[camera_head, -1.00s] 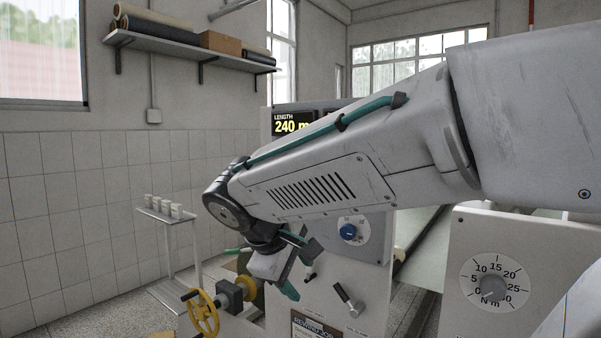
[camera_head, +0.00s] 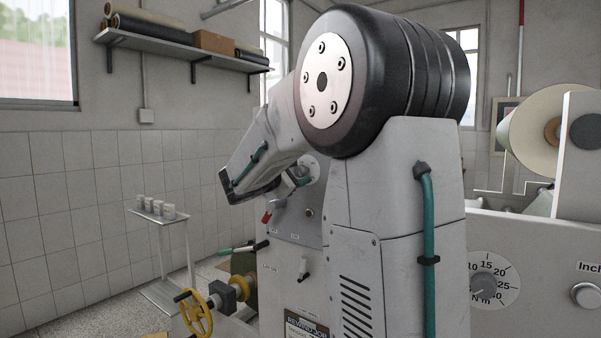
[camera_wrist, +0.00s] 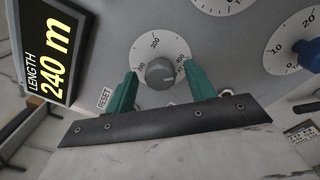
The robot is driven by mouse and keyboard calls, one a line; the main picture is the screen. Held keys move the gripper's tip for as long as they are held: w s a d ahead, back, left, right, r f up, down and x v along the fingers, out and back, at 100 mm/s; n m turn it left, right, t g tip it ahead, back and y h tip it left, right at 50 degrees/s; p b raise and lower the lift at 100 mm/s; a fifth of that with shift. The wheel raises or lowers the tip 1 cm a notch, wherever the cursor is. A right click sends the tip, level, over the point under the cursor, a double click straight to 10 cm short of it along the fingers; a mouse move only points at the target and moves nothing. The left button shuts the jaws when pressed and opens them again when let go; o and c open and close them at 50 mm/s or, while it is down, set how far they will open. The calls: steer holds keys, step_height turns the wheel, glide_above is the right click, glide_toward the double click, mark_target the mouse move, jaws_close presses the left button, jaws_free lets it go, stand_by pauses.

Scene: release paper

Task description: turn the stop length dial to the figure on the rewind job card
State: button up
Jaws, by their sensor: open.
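The stop length dial (camera_wrist: 146,48) is a pale round plate with figures including 300 at its top and 400 at its right. Its grey knob (camera_wrist: 160,73) sits in the middle; I cannot clearly read where it points. My gripper (camera_wrist: 160,68) is open, with one green finger on each side of the knob in the wrist view. I cannot tell if the fingers touch it. The black display (camera_wrist: 47,48) reads LENGTH 240 m. The rewind job card (camera_head: 306,325) is low on the machine front, cut off by the frame edge; its figure is not readable.
A dial with a blue knob (camera_wrist: 307,55) is close on the right. A torque dial (camera_head: 487,284) is farther right. A small shelf with several white cups (camera_head: 155,206) stands left.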

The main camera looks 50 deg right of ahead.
steer(key=shift+w+d, duration=0.1)
steer(key=shift+d, duration=0.9)
steer(key=c, duration=1)
steer(key=shift+o, duration=0.2)
steer(key=shift+n, duration=0.4)
steer(key=n, duration=0.3)
steer(key=shift+n, duration=0.4)
steer(key=n, duration=0.9)
steer(key=shift+w, duration=0.1)
steer(key=shift+n, duration=2.3)
